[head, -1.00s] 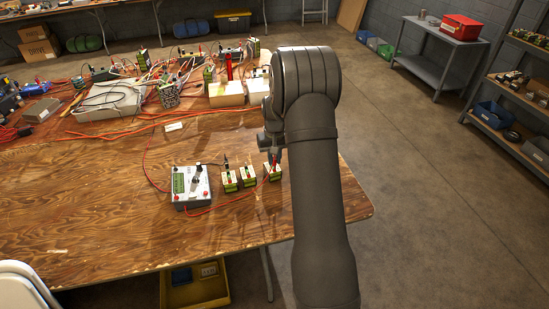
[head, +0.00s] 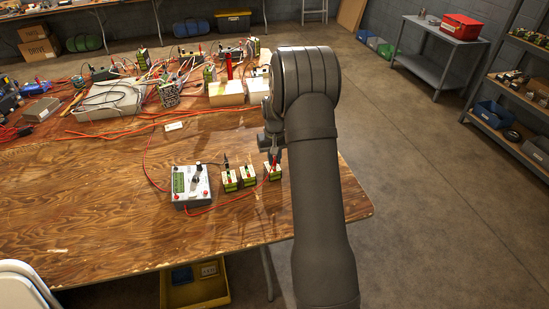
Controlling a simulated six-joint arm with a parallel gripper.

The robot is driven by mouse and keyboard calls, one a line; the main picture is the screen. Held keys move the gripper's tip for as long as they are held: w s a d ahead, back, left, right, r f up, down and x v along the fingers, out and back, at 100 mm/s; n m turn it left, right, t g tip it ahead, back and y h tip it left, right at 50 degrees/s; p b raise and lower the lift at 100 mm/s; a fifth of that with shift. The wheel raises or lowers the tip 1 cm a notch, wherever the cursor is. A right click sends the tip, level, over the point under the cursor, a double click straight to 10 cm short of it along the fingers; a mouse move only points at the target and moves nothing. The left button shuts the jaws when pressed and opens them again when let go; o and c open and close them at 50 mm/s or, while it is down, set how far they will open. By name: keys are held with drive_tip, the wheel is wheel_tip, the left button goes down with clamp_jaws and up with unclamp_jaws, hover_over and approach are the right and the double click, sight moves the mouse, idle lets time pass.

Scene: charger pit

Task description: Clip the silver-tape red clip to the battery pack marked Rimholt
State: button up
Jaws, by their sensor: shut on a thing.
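Three small green-and-cream battery packs stand in a row on the wooden table: a left pack (head: 229,182), a middle pack (head: 247,177) and a right pack (head: 272,173). Their markings are too small to read. My gripper (head: 274,153) is above the right pack, partly hidden behind my arm. It is shut on a red clip (head: 275,161), which is at the top of the right pack. I cannot tell whether the clip grips a terminal. Silver tape on it cannot be made out. A red lead (head: 228,203) runs from the grey charger box (head: 191,194) towards this pack.
A dark clip (head: 226,161) on a black lead stands behind the left pack. Cables, more packs and a grey tray (head: 108,107) crowd the table's far side. The front left of the tabletop (head: 90,220) is clear. The table's right edge is close to my arm.

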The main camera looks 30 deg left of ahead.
sight(275, 157)
drive_tip(key=o, duration=0.8)
drive_tip(key=shift+o, duration=0.2)
drive_tip(key=shift+o, duration=1)
drive_tip(key=shift+r, duration=3.75)
